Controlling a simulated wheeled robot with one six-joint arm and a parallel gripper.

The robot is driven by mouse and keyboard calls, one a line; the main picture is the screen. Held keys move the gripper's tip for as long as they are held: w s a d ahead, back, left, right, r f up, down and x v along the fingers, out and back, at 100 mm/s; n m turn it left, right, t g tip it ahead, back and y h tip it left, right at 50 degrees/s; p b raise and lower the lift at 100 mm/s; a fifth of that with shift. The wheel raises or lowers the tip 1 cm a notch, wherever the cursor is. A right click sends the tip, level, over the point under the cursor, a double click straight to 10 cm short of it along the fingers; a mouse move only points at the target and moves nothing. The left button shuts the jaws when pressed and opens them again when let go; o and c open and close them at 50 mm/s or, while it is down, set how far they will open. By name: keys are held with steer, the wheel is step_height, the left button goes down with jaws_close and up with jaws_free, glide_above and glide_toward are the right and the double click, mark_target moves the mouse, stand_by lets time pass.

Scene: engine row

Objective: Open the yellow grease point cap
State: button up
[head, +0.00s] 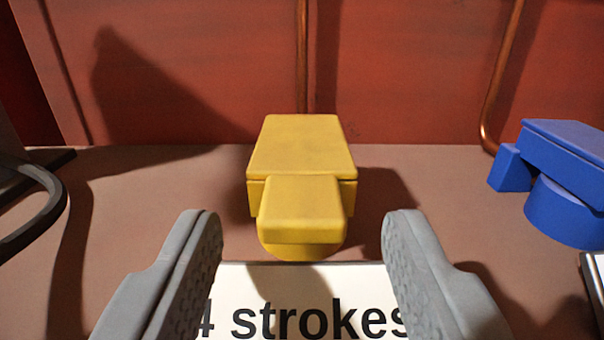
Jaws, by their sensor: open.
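The yellow grease point cap (302,150) sits on the brown surface in the middle of the head view. It has a flat, boxy lid with a smaller tab (301,210) on its near side, and a rounded yellow base shows below the tab. The lid looks closed. My gripper (302,232) is open, with one grey finger to the left of the cap and one to the right. The fingertips are apart from the cap, and nothing is between them except the view of the cap and a label.
A white label (300,300) reading "4 strokes" lies in front of the yellow cap. A blue cap (565,180) stands at the right. A dark curved handle (55,200) is at the left edge. A red wall (400,70) with copper pipes (302,60) rises behind.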

steer(key=shift+w, duration=0.65)
jaws_close()
steer(key=shift+r, duration=0.1)
